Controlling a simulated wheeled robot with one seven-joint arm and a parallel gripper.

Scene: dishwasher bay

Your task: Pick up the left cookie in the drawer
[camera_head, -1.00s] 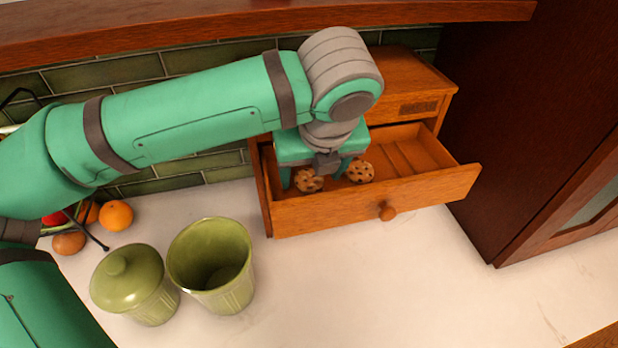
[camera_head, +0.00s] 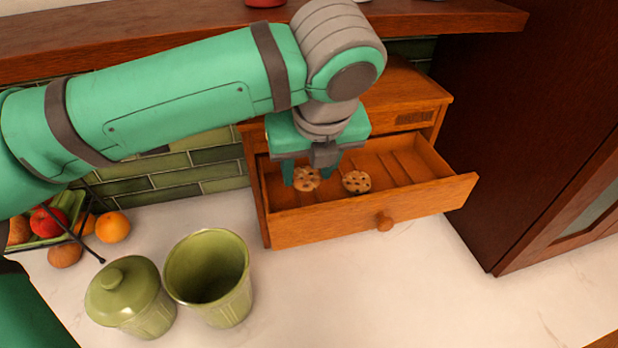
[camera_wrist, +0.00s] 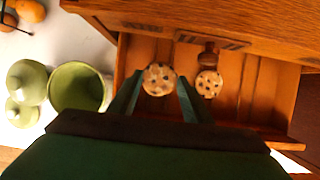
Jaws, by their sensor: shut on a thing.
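My gripper (camera_head: 314,178) is over the open wooden drawer (camera_head: 420,203), shut on the left cookie (camera_head: 306,179), a round tan biscuit with dark chips. In the wrist view the left cookie (camera_wrist: 158,79) sits between the two green fingers (camera_wrist: 160,97). The right cookie (camera_head: 356,182) lies in the drawer just right of my gripper. It also shows in the wrist view (camera_wrist: 209,84), right of the right finger. I cannot tell for sure how far the held cookie is above the drawer floor.
The drawer front with a round knob (camera_head: 384,222) faces the counter. An open green pot (camera_head: 208,277) and a lidded green jar (camera_head: 130,296) stand left of it. A fruit basket (camera_head: 50,222) is at the far left. A dark cabinet (camera_head: 530,130) stands on the right.

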